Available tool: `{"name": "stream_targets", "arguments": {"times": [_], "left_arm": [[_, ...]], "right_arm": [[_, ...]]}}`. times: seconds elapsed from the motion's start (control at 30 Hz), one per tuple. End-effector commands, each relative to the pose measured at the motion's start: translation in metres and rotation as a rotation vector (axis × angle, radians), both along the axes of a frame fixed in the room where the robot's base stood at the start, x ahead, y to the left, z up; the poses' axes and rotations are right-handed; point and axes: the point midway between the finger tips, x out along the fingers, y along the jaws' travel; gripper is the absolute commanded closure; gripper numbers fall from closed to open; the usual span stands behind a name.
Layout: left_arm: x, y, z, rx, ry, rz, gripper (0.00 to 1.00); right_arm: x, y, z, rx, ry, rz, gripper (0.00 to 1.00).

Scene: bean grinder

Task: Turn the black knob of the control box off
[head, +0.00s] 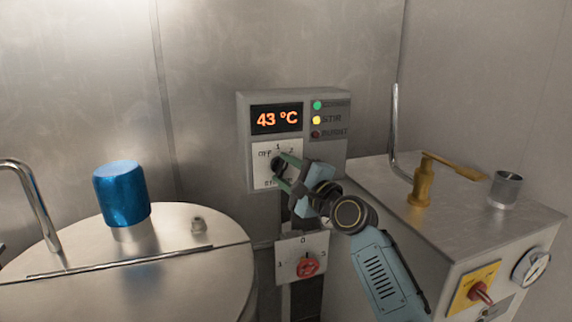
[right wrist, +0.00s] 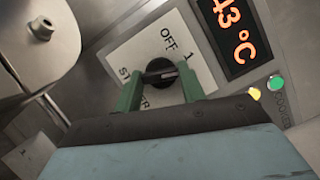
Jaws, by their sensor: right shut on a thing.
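The grey control box (head: 327,155) is mounted at the wall in the middle of the head view. Its display reads 43 °C. The black knob (head: 279,166) sits on a white plate marked OFF, 1 and 2, with STIR lettering below. My right gripper (head: 287,172) reaches it from the lower right. In the right wrist view, the gripper's green fingers (right wrist: 161,88) are on both sides of the knob's grip bar (right wrist: 160,74), shut on it. I cannot tell for certain which mark the knob points at. My left gripper is not in view.
A second plate with a red knob (head: 307,267) is below the box. A round metal vessel (head: 150,275) with a blue cap (head: 121,194) stands left. A metal cabinet (head: 470,222) with a brass lever tap (head: 422,183) stands right. Green and yellow lamps look lit.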

Motion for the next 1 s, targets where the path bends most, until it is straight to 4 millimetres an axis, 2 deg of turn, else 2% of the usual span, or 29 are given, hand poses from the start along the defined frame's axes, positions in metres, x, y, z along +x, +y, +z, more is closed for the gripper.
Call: {"name": "stream_targets", "arguments": {"times": [0.03, 1.0], "left_arm": [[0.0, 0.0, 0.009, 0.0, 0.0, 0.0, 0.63], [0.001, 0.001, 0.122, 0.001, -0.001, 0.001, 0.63]], "right_arm": [[0.0, -0.001, 0.004, -0.046, -0.013, 0.0, 0.83], [-0.001, 0.001, 0.01, -0.885, -0.284, 0.002, 0.83]]}}
